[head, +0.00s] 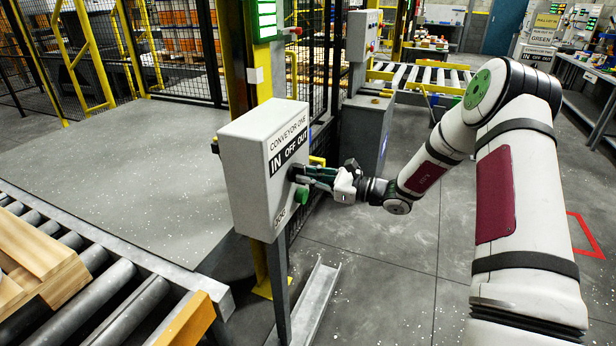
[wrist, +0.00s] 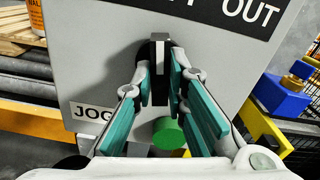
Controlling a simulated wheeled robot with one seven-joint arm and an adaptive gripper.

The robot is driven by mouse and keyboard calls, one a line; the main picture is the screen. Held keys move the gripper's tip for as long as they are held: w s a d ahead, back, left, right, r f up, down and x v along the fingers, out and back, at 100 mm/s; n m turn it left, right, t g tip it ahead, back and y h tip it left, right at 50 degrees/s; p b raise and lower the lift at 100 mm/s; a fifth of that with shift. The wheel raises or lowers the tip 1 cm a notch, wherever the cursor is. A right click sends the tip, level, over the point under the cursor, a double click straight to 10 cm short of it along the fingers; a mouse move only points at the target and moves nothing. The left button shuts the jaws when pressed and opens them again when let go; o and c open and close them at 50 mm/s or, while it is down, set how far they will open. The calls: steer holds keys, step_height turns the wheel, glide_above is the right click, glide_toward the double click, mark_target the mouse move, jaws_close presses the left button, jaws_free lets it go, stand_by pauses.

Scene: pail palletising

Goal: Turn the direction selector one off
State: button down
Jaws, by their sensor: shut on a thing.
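The direction selector (wrist: 159,60) is a black knob with a white line on the face of the grey conveyor one box (head: 250,160). In the wrist view its handle stands about upright, below the IN OFF OUT strip (wrist: 225,10), whose left part is hidden or out of frame. My gripper (head: 300,174) reaches the box face from the right. In the wrist view its teal-padded fingers (wrist: 160,88) lie on both sides of the knob, shut on it. In the head view the fingers largely hide the knob.
A green button (wrist: 168,134) sits just below the selector, between my fingers in the wrist view, near a JOG label (wrist: 90,112). A roller conveyor (head: 125,310) with wooden planks (head: 35,260) lies at left. A yellow post (head: 240,65) and mesh fence stand behind the box.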

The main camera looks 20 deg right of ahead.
steer(key=shift+m, duration=1.1)
steer(key=c, duration=1.6)
jaws_free()
steer(key=v, duration=1.2)
